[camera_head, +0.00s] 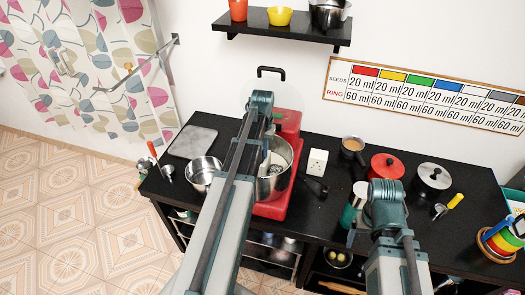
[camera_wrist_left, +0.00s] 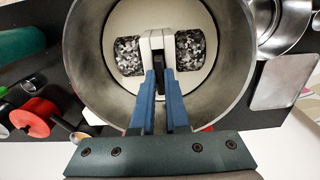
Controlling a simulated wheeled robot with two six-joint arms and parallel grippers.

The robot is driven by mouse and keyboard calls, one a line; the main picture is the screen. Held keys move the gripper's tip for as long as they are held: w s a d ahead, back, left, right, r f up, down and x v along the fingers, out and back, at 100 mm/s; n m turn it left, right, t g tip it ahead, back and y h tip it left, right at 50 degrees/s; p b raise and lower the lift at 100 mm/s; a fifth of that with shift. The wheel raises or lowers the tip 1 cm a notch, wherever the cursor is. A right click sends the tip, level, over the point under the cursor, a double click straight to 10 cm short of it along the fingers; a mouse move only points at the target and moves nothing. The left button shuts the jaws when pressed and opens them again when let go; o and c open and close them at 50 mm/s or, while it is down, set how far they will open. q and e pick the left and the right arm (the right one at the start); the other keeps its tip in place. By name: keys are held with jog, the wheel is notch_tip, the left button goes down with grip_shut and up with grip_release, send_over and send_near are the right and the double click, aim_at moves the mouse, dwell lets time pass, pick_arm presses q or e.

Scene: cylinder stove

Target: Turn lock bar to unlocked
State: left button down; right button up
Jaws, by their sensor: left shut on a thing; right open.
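The red grinder (camera_head: 287,124) stands on the black counter with a steel drum (camera_head: 285,150) in it. In the left wrist view I look down into the drum (camera_wrist_left: 240,75). Two speckled stone rollers (camera_wrist_left: 190,52) sit on either side of a pale centre bracket. My left gripper (camera_wrist_left: 160,72) is inside the drum, its blue fingers closed on a small dark bar (camera_wrist_left: 158,73) between the rollers, which looks like the lock bar. The fingers hide much of it, and I cannot tell its turn.
A steel bowl (camera_head: 203,173) and a grey plate (camera_head: 193,141) are left of the grinder. A white socket box (camera_head: 317,161), a green cylinder with a pale top (camera_head: 350,214), a red-lidded pot (camera_head: 388,166) and a steel-lidded pot (camera_head: 434,176) are to its right. A shelf (camera_head: 283,27) hangs above.

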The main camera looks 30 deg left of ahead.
dwell(0.4)
pick_arm(q)
jog(key=c, duration=0.9)
grip_release()
notch_tip(320, 180, up, 14)
jog(key=p, duration=1.4)
jog(key=shift+f, duration=0.1)
jog(key=s+d+f+m+b, duration=0.2)
jog(key=s+d+f+b, duration=0.3)
jog(key=d, duration=0.5)
jog(key=s+d+f+m+b, duration=0.2)
jog(key=s+d+f+b, duration=0.4)
jog(key=d+f+b, duration=0.2)
jog(key=s+d+f+m+y+b, duration=0.1)
jog(key=s+d+f+b, duration=0.5)
jog(key=d, duration=0.6)
jog(key=shift+d+f+m+b, duration=0.25)
jog(key=shift+f+m+b, duration=0.15)
jog(key=shift+m+b, duration=0.25)
